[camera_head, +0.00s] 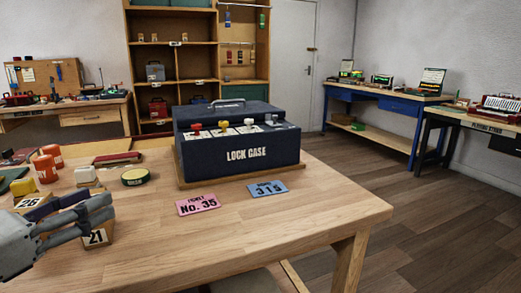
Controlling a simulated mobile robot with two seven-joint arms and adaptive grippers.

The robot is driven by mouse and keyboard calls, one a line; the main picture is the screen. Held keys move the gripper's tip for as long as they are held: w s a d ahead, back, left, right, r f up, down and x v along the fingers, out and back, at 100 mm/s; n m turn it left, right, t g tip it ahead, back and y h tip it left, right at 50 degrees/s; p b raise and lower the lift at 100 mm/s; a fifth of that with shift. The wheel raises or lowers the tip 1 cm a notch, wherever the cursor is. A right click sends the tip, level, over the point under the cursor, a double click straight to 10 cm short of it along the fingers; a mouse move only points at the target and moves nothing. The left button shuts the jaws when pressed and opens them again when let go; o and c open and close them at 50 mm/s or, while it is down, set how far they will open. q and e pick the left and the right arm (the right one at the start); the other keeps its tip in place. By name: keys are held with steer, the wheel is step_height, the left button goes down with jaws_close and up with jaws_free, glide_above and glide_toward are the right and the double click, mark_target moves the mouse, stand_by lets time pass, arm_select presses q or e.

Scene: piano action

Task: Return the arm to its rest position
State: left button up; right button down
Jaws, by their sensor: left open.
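My left gripper (98,209) comes in from the lower left, low over the wooden table (235,240). Its grey fingers are apart, beside and partly in front of a wooden block marked 21 (97,237). I see nothing held between the fingers. Another tag marked 26 (30,201) lies just behind the gripper. My right gripper is not in view.
A dark blue lock case (238,145) with several coloured knobs stands on the table. A pink ticket (198,204) and a blue ticket (267,188) lie in front. Orange cylinders (45,168) and a round tin (135,177) stand left. The front right tabletop is clear.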

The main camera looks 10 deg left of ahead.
arm_select(q)
steer(key=d+f+m+g+h+p, duration=0.1)
steer(key=d+f+m+g+h, duration=0.2)
steer(key=d+f+m+g, duration=0.75)
steer(key=s+d+f+m+p, duration=0.1)
steer(key=s+d+f+m, duration=0.1)
steer(key=s+d+f, duration=0.85)
steer(key=s+f+m+g+y+p, duration=0.1)
steer(key=s+f+m+g+y, duration=0.1)
steer(key=s+f+m+g, duration=0.5)
steer(key=s+f+m+g+y+p, duration=0.15)
steer(key=s+f+m, duration=0.3)
steer(key=s, duration=0.55)
steer(key=s+a+f+m+y, duration=0.2)
steer(key=s+a+m+y, duration=0.2)
steer(key=s+a+m, duration=0.2)
steer(key=a+m, duration=0.2)
steer(key=a, duration=0.1)
steer(key=shift+s+a+f+y, duration=0.15)
steer(key=shift+s+a+y, duration=0.15)
steer(key=shift+a+y, duration=0.05)
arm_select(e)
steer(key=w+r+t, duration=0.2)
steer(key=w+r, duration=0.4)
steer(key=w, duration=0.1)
